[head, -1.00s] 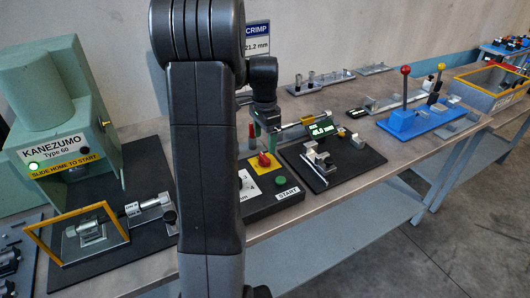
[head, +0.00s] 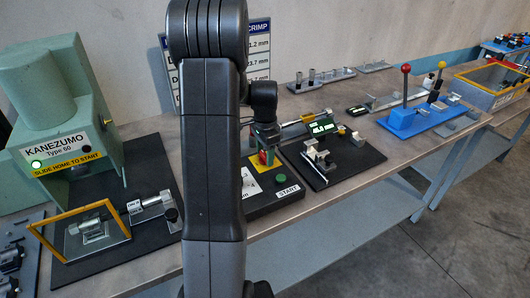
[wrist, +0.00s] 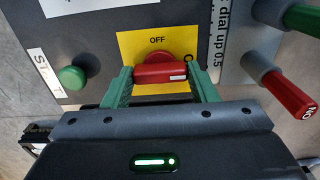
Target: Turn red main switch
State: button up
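The red main switch (wrist: 160,72) is a red bar handle on a yellow plate (wrist: 130,43) marked OFF. The bar lies crosswise in the wrist view, with a pale mark near its right end. Another label at the right is partly covered by my gripper. My gripper (wrist: 162,76) has green fingers, one at each end of the bar. I cannot tell whether both fingers press on it. In the head view my gripper (head: 265,146) is down at the switch, and the red of the switch (head: 264,158) shows only partly behind it.
A green START button (wrist: 73,77) sits left of the switch in the wrist view. The head view shows a green press (head: 62,120) at left and a blue lever fixture (head: 412,120) at right.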

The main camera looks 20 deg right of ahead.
jog(key=shift+n, duration=0.4)
jog(key=n+b, duration=0.1)
jog(key=n, duration=0.3)
jog(key=n+b, duration=0.1)
jog(key=n, duration=1.2)
jog(key=shift+b, duration=0.3)
dwell(0.4)
jog(key=o, duration=1)
